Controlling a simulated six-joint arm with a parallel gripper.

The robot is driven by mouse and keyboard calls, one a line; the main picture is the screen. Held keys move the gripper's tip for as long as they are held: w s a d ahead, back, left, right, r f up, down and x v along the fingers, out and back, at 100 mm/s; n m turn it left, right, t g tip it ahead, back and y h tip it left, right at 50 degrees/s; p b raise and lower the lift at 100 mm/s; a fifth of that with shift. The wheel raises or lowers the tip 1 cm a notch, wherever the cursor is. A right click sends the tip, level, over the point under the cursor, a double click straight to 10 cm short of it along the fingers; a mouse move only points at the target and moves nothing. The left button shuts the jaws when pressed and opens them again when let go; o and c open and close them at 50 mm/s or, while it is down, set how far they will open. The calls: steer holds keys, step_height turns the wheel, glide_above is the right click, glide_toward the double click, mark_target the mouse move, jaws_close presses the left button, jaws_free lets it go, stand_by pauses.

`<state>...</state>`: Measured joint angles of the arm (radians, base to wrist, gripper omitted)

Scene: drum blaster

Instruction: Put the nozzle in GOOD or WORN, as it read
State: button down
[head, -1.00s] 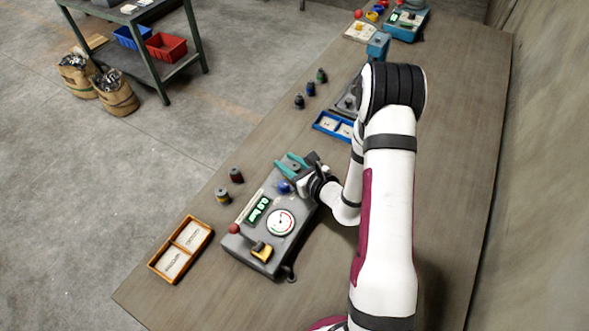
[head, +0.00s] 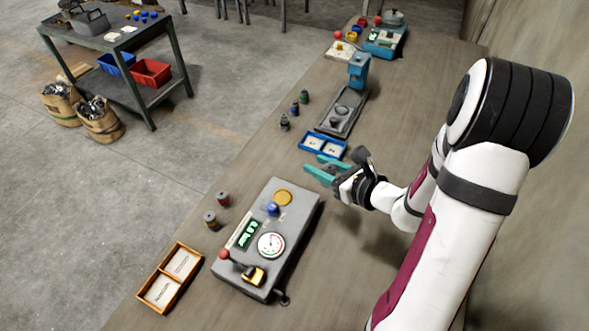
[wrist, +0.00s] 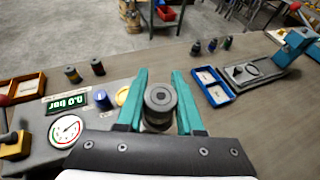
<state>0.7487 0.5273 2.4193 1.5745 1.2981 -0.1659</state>
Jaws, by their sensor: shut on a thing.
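My gripper (head: 322,172) is over the bench, right of the grey test box (head: 292,232) and near the blue tray. In the wrist view its teal fingers (wrist: 159,90) are shut on a grey round nozzle (wrist: 160,98) with a dark centre hole. In the head view I cannot make out the nozzle. The blue tray (head: 321,155) has two compartments with pale labels too small to read; it also shows in the wrist view (wrist: 231,97). The box's display (wrist: 67,104) reads 0.0 bar. Its dial (head: 271,245) sits beside a blue knob (head: 272,209) and an empty gold disc (head: 282,198).
An orange two-part tray (head: 197,258) lies at the front left. Two small cylinders (head: 222,198) stand beside the box, and several more (head: 294,109) past the blue tray. A grey fixture with a blue head (head: 358,70) stands behind it. A red-knobbed lever (head: 224,255) sticks out of the box.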

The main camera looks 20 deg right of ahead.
steer(key=shift+s+d+r, duration=0.35)
steer(key=shift+d+r, duration=0.05)
steer(key=shift+d, duration=0.1)
steer(key=a+r+n+y, duration=0.1)
steer(key=a+r, duration=1)
steer(key=r, duration=0.5)
steer(key=w+d+f+m+h, duration=0.1)
steer(key=w+d+f, duration=0.25)
steer(key=d, duration=0.45)
steer(key=w+d+f+m+h, duration=0.1)
steer(key=w+d+f, duration=0.25)
steer(key=d, duration=0.45)
steer(key=s+d+f+m+t+h, duration=0.1)
steer(key=d+f+m+h, duration=0.1)
steer(key=d+f, duration=0.65)
steer(key=d+f+m+h, duration=0.25)
steer(key=d+f, duration=0.25)
steer(key=d, duration=0.7)
glide_above(363, 143)
steer(key=s+a, duration=0.2)
steer(key=s, duration=0.1)
steer(key=shift+n, duration=0.35)
steer(key=f, duration=0.7)
steer(key=shift+w+d+f, duration=0.15)
steer(key=shift+w, duration=0.1)
step_height(363, 143, down, 3)
steer(key=shift+w+f, duration=0.1)
steer(key=shift+f, duration=0.4)
